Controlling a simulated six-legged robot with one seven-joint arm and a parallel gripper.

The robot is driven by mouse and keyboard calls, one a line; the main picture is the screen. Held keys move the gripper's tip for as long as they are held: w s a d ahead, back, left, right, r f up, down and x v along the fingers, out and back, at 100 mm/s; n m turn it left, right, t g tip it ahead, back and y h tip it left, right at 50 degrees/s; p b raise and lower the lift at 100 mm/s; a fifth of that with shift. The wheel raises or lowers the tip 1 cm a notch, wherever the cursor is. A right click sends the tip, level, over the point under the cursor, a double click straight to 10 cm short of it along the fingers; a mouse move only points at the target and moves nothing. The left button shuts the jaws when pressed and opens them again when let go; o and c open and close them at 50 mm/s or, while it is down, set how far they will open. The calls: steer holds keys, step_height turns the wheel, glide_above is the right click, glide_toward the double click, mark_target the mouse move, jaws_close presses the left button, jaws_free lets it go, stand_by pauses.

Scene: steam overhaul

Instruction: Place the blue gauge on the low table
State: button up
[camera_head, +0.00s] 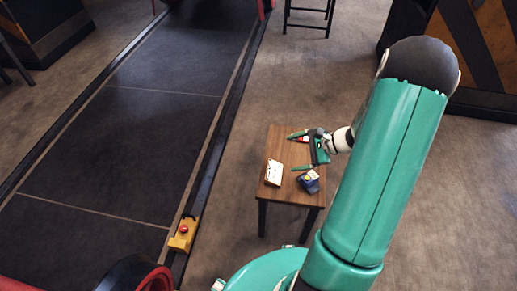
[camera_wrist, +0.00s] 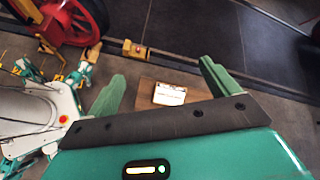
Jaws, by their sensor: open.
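The blue gauge (camera_head: 309,181), a small dark blue block with a yellow spot on top, rests on the wooden low table (camera_head: 285,193) near its front right corner. My gripper (camera_head: 294,152) is over the table with its two green fingers spread wide and nothing between them. It is beyond the gauge in the head view, with the nearer finger close to it. In the wrist view the open fingers (camera_wrist: 163,75) frame part of the tabletop (camera_wrist: 146,93). The gauge does not show in the wrist view.
A white box or card (camera_head: 273,172) stands at the table's left side. A small red item shows by the far finger, partly hidden. A dark track with raised rails (camera_head: 215,150) runs left of the table, with a yellow red-button box (camera_head: 184,235) beside it.

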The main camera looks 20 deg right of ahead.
steer(key=s+a+r+n+h, duration=0.4)
steer(key=s+a+r+n, duration=0.3)
steer(key=r, duration=0.6)
steer(key=s+a+r+n+g+h, duration=0.1)
steer(key=s+a+r+n+h, duration=0.4)
steer(key=a+r+n, duration=0.7)
step_height(320, 180, up, 2)
steer(key=shift+s+a+r, duration=0.1)
steer(key=shift+s+a, duration=0.55)
steer(key=shift+s, duration=0.5)
